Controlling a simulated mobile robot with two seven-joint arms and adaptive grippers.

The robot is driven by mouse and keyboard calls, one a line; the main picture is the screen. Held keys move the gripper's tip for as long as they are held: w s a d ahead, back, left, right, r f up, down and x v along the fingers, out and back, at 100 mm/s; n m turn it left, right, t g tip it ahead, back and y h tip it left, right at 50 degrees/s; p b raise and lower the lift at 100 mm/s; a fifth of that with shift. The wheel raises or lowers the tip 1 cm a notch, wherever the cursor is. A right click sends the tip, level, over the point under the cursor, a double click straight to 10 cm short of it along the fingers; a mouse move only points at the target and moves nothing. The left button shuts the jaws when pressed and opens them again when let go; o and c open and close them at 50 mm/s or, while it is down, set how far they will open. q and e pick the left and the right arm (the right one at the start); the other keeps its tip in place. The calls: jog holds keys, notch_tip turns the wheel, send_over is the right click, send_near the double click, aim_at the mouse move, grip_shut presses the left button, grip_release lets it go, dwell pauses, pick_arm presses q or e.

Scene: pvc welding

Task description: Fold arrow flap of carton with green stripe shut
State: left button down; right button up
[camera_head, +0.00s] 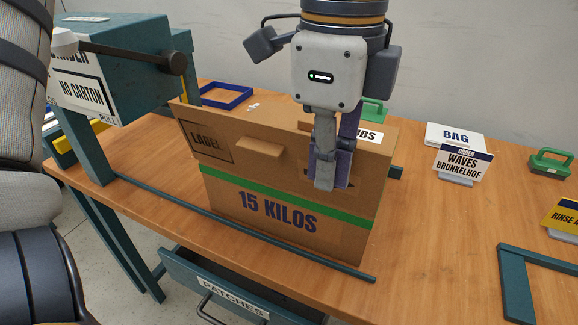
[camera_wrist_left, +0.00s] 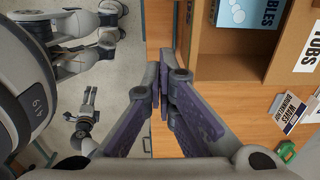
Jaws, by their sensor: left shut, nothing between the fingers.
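The brown carton with a green stripe (camera_head: 285,203) stands upright on the bench, marked "15 KILOS". A wide panel marked "LABEL" (camera_head: 208,142) overhangs its left side at the upper front and bears a raised brown block (camera_head: 260,148). My left gripper (camera_head: 330,183) is shut and empty, pointing down before the carton's right upper front. It hides part of a dark mark there, so I cannot tell whether that is the arrow. In the left wrist view my left gripper (camera_wrist_left: 161,100) is beside the carton's open-looking inside (camera_wrist_left: 228,42). A small two-pronged part, possibly my right gripper (camera_wrist_left: 88,97), is unclear.
A teal rail (camera_head: 240,231) runs along the front, above an open "PATCHES" drawer (camera_head: 230,295).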

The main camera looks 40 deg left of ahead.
pick_arm(q)
jog(key=w+a, duration=0.3)
jog(key=w, duration=0.9)
jog(key=shift+w, duration=0.2)
pick_arm(e)
jog(key=shift+s+f, duration=0.2)
pick_arm(q)
jog(key=shift+f, duration=0.15)
dwell(0.3)
jog(key=shift+f, duration=3.15)
notch_tip(320, 180, up, 10)
jog(key=p, duration=0.1)
jog(key=shift+p, duration=0.3)
pick_arm(e)
jog(key=w+r+t, duration=0.1)
jog(key=w+r, duration=0.1)
jog(key=shift+w+r, duration=0.25)
jog(key=shift+w, duration=0.1)
